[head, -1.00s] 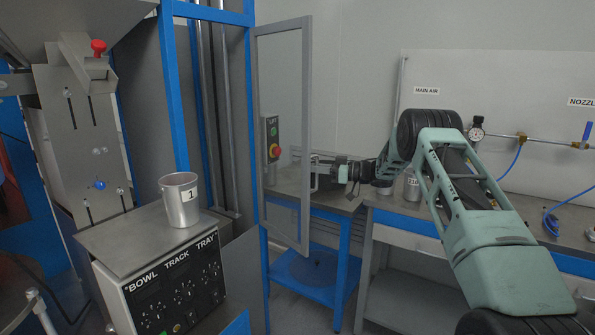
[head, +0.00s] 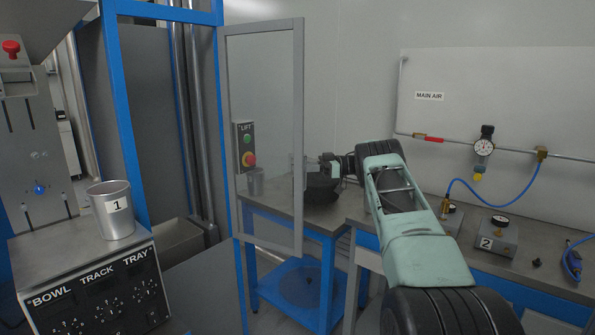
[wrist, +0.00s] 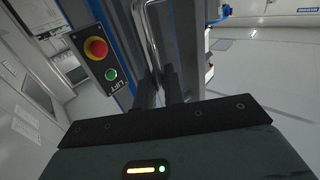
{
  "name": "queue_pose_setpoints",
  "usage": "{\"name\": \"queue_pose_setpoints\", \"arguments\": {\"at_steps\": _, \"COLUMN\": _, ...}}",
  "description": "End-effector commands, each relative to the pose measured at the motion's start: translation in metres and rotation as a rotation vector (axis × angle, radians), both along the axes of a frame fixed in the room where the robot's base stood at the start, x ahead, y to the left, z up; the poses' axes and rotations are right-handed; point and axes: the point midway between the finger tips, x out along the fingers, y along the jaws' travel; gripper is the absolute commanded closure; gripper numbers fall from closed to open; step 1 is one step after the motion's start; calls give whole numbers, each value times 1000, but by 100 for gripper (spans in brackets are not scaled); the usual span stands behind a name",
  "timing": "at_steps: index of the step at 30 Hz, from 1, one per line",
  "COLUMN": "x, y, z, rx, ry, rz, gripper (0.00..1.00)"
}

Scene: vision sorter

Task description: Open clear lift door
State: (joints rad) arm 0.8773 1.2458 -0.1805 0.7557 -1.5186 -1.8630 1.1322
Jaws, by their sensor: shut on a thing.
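The clear lift door (head: 299,120) has a grey frame and stands swung out from the blue lift frame (head: 122,110) in the head view. Through its pane I see a dark grey LIFT button box (head: 245,147) with a green and a red button. In the wrist view, a bent metal bar handle (wrist: 150,35) runs down between the fingers of my gripper (wrist: 158,82). My gripper is shut on this handle. In the head view my gripper is at the door's right edge, partly hidden behind the door, and the handle cannot be made out.
A silver cup marked 1 (head: 112,212) stands on the BOWL TRACK TRAY control box (head: 95,285) at the left. A blue-framed bench (head: 322,222) lies behind the door. A gauge block marked 2 (head: 492,235) sits on the right bench. Floor shows below the door.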

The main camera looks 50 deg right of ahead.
Motion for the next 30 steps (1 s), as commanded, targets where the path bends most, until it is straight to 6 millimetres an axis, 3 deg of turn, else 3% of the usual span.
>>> {"name": "queue_pose_setpoints", "arguments": {"at_steps": 16, "x": 0, "y": -2, "z": 3, "rx": 1, "ry": -6, "rz": 11, "gripper": 100}}
{"name": "queue_pose_setpoints", "arguments": {"at_steps": 18, "x": 0, "y": -2, "z": 3, "rx": 1, "ry": -6, "rz": 11, "gripper": 73}}
{"name": "queue_pose_setpoints", "arguments": {"at_steps": 30, "x": -6, "y": -9, "z": 0, "rx": 0, "ry": -2, "rz": 8, "gripper": 73}}
